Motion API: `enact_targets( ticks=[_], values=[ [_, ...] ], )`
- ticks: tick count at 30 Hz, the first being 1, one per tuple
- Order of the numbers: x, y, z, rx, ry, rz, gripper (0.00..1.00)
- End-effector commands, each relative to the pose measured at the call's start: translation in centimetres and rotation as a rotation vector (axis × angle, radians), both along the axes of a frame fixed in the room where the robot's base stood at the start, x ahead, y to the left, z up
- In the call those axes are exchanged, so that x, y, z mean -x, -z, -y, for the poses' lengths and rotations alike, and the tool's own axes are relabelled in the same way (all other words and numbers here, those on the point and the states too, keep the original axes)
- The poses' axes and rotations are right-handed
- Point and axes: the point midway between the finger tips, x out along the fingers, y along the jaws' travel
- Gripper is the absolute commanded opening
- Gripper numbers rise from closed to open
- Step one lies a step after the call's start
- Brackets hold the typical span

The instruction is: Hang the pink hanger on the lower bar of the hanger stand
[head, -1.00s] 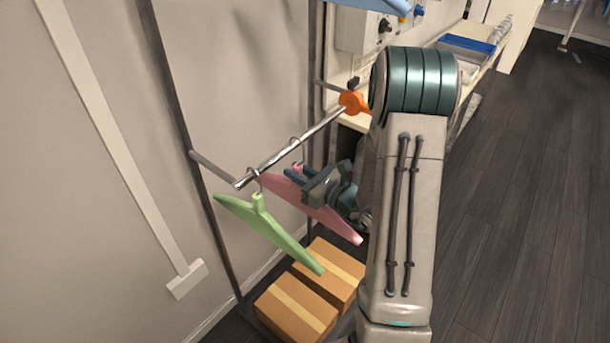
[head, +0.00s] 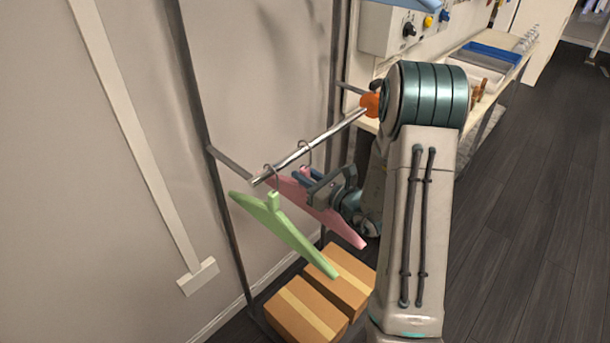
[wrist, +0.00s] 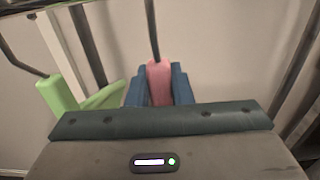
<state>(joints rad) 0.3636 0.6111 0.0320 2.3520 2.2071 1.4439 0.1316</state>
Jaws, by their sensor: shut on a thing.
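The pink hanger (head: 336,222) is upright at the lower bar (head: 318,142) of the hanger stand, behind the green hanger (head: 285,231). My gripper (head: 306,178) is shut on the neck of the pink hanger, just below its hook. The hook reaches up to the bar and appears to curve over it; whether it bears on the bar cannot be told. In the wrist view the pink hanger's neck (wrist: 159,82) stands between my blue fingers, and its hook top is out of frame. The green hanger hangs by its hook near the bar's left end and also shows in the wrist view (wrist: 57,92).
Cardboard boxes (head: 307,311) sit on the stand's base below the hangers. An orange piece (head: 371,104) is at the bar's far end. A shelf with trays (head: 492,56) stands behind my arm. Floor on the right is clear.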

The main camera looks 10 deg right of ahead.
Motion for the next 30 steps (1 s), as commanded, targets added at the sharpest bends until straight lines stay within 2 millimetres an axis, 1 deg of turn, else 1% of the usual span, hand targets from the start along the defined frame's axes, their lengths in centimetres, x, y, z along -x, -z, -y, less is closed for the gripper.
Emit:
enact_targets(
  ticks=[8,9,11,19,23,26,30],
  values=[
    [0.0,0.0,0.0,-0.001,0.000,0.001,0.00],
    [0.0,0.0,0.0,-0.001,0.000,0.001,0.28],
    [0.0,0.0,0.0,-0.001,0.000,0.001,0.45],
    [0.0,0.0,0.0,0.000,0.000,0.000,0.45],
    [0.6,0.1,0.5,0.000,0.002,0.000,0.45],
    [1.8,0.2,1.4,0.001,0.004,-0.001,0.45],
    [4.5,0.2,3.2,0.001,0.007,-0.001,0.45]
  ],
)
